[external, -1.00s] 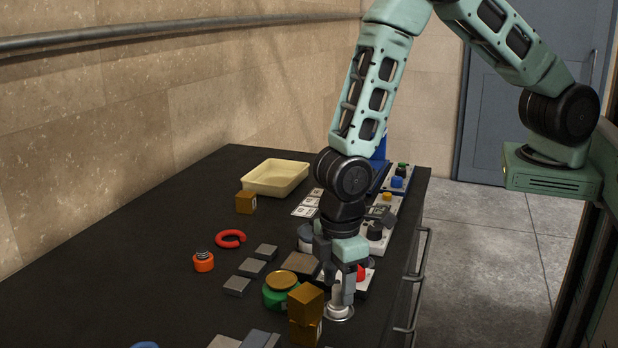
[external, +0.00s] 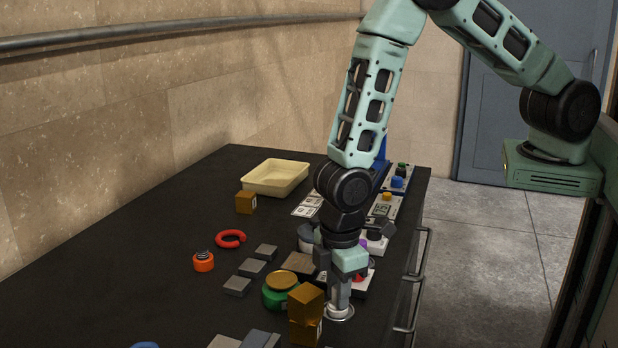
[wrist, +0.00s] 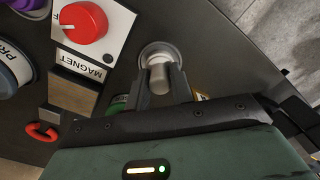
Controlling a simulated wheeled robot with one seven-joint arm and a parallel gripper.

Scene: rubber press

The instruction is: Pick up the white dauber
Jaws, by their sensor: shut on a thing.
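The white dauber (external: 338,312) stands on the black table near its right edge, its round base with a metallic rim low in the external view. In the wrist view the dauber (wrist: 158,62) shows its pale round base and a light stem between the fingers. My gripper (external: 338,298) points down over it and is shut on its stem; in the wrist view the gripper fingers (wrist: 163,88) flank the stem. The base appears to rest on the table. The upper stem is hidden by the fingers in the external view.
Stacked brown-gold boxes (external: 306,305) and a green round container (external: 281,290) stand close left of the gripper. A panel with a red knob (wrist: 83,22) marked MAGNET lies beside it. Grey blocks (external: 250,267) and a cream tray (external: 275,177) are farther left and back. The table edge has a rail (external: 418,270).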

